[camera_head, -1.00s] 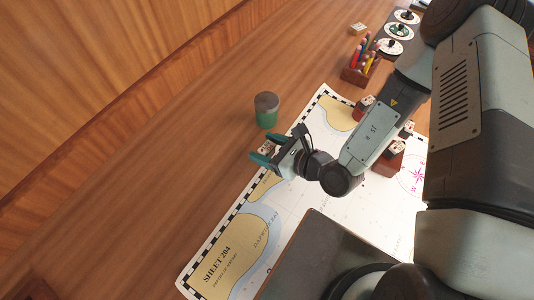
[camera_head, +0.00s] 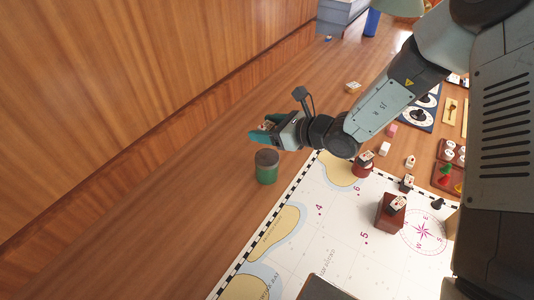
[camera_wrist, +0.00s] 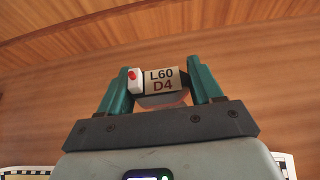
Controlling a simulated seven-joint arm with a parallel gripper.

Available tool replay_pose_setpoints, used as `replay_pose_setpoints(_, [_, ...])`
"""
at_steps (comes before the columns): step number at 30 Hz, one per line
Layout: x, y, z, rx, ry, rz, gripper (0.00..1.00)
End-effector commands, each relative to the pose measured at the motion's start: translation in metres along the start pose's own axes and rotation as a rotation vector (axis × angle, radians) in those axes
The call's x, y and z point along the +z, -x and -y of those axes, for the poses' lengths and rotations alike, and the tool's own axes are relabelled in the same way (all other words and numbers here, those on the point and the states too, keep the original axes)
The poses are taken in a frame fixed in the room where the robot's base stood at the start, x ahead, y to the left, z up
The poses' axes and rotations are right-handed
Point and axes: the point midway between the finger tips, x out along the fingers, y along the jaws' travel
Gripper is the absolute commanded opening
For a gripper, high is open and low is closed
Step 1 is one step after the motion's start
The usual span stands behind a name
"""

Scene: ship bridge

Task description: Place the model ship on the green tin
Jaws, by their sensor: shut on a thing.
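My gripper (camera_head: 262,131) is shut on a small piece that I take for the model ship (camera_head: 266,126). In the wrist view the model ship (camera_wrist: 160,82) sits between the two teal fingers (camera_wrist: 160,88). It has a tan label reading L60 D4, a white end with a red dot and a rounded pale underside. The green tin (camera_head: 266,174) stands upright on the wooden surface, with a dark brownish top. In the head view the gripper appears just above the tin, apart from it. The tin is not visible in the wrist view.
A chart (camera_head: 325,235) lies right of the tin. On it stand a reddish block (camera_head: 389,215) with a labelled piece on top and a round red-brown stand (camera_head: 363,166). A small pale block (camera_head: 352,87) lies farther back. The wood left of the tin is clear.

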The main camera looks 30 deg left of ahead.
Motion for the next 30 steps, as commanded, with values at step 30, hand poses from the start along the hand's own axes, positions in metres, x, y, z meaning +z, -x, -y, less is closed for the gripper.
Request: replay_pose_setpoints(30, [-0.078,-0.032,-0.001,0.0,-0.002,0.0,0.68])
